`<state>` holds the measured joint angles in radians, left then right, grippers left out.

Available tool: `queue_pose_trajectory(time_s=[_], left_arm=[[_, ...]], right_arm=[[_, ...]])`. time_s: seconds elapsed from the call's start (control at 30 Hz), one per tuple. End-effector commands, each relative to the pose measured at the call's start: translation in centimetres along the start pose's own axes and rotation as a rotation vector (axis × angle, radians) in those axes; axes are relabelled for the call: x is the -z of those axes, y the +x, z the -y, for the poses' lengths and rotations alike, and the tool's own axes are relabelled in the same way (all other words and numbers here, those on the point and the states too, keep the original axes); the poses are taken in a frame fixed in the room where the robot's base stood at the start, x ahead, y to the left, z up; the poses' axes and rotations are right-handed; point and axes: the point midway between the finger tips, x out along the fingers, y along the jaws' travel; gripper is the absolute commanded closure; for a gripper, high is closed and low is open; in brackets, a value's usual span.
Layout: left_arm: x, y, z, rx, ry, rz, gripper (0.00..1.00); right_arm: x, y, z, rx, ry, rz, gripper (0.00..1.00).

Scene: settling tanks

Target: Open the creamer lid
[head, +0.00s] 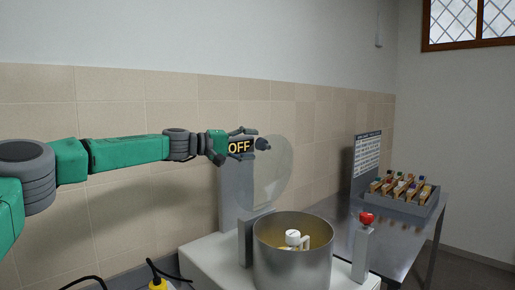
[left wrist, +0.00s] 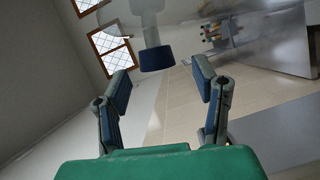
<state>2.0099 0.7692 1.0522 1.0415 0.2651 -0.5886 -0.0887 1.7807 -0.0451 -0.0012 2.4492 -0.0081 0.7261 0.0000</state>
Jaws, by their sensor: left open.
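The creamer is a steel drum (head: 292,262) on a pale cabinet, its top uncovered. Its clear, round lid (head: 272,182) stands upright behind the drum. A dark knob (head: 263,144) sits near the top of the lid. My left gripper (head: 254,143) is open beside the knob, its fingers pointing right. In the left wrist view a dark blue knob (left wrist: 157,59) on a pale stem lies ahead, between and just beyond the open fingers (left wrist: 161,82). I see no finger closed on it. Touch cannot be told. My right gripper is not in view.
A grey post with an OFF display (head: 239,147) stands behind the drum, partly covered by my gripper. A white part (head: 292,237) sits inside the drum. A red knob (head: 366,217) tops a post at right. A steel table (head: 390,238) holds a bottle rack (head: 407,207) and sign.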

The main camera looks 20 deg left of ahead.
Motion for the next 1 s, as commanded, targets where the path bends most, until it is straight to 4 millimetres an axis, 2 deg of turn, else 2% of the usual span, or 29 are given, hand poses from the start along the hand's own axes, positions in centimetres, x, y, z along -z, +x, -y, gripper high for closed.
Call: queue_pose_trajectory(time_s=[0.03, 0.2, 0.4, 0.53, 1.0], left_arm=[[0.3, -1.6, 0.0, -0.003, -0.001, -0.004, 0.46], [0.7, -5.5, 0.3, -0.004, -0.003, -0.006, 0.46], [0.8, -8.4, 0.5, -0.004, -0.005, -0.005, 0.46], [0.6, -9.1, 0.5, -0.002, -0.004, -0.003, 0.46], [0.6, -9.3, 0.5, -0.002, -0.004, -0.003, 0.46]], right_arm=[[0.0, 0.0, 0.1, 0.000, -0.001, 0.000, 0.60], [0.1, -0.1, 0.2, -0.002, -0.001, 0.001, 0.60], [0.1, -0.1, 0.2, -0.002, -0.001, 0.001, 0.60], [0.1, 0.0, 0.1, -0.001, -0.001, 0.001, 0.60], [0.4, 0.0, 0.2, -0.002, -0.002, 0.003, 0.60]])
